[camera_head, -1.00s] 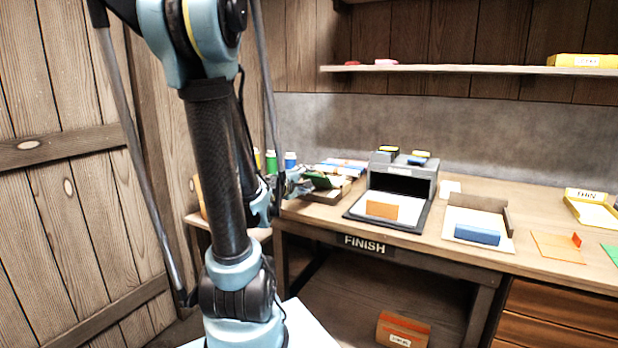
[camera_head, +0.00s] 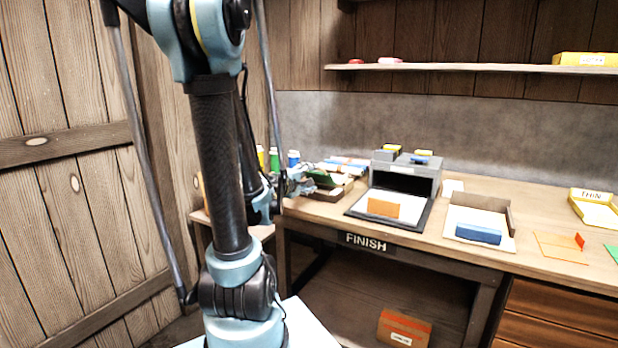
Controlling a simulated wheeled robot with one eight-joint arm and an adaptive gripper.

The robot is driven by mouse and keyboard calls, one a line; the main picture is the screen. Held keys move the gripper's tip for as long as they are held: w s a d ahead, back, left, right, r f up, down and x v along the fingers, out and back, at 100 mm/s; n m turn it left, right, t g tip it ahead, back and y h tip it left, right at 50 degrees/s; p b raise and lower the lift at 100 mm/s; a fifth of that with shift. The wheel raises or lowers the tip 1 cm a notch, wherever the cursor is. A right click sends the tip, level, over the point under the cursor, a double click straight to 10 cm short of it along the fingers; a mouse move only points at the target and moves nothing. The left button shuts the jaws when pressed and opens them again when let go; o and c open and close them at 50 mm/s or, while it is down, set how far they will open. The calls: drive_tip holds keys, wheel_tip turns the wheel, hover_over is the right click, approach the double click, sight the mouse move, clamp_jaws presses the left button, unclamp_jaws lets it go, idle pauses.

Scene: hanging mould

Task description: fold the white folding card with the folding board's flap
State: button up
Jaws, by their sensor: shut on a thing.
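My gripper (camera_head: 297,183) is small and far off at the left end of the bench, partly behind my arm. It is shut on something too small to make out. Just right of it is a low brown tray-like piece (camera_head: 333,193) with a dark green panel (camera_head: 324,181). I cannot tell whether the gripper touches the panel, or whether this is the folding board. A dark board (camera_head: 419,222) with a white sheet (camera_head: 369,207) and an orange block (camera_head: 383,208) lies in front of a grey box. I cannot single out the white folding card with certainty.
The bench (camera_head: 540,205) bears a grey box (camera_head: 424,178), a white piece with a blue block (camera_head: 478,234), an orange-edged sheet (camera_head: 560,247) and a yellow tray (camera_head: 592,197). Coloured bottles (camera_head: 275,160) stand behind my gripper. A FINISH sign (camera_head: 366,242) is on the bench front.

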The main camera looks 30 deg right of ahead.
drive_tip(key=shift+s+d, duration=0.1)
drive_tip(key=shift+d, duration=0.05)
drive_tip(key=shift+c, duration=0.3)
drive_tip(key=o, duration=0.8)
drive_tip(key=shift+d+f, duration=0.15)
drive_tip(key=shift+w+f, duration=0.2)
drive_tip(key=shift+w, duration=0.1)
drive_tip(key=c, duration=0.3)
drive_tip(key=shift+w+f, duration=0.35)
drive_tip(key=shift+w, duration=0.2)
drive_tip(key=shift+c, duration=0.3)
drive_tip(key=shift+s+a+r, duration=0.2)
drive_tip(key=shift+s+r, duration=0.15)
drive_tip(key=shift+s, duration=0.15)
drive_tip(key=shift+s+a+r, duration=0.15)
drive_tip(key=shift+s+r, duration=0.2)
drive_tip(key=shift+s, duration=0.1)
drive_tip(key=shift+d, duration=0.1)
drive_tip(key=v, duration=1.2)
drive_tip(key=shift+f, duration=0.2)
drive_tip(key=shift+w+a, duration=0.1)
drive_tip(key=shift+a, duration=0.1)
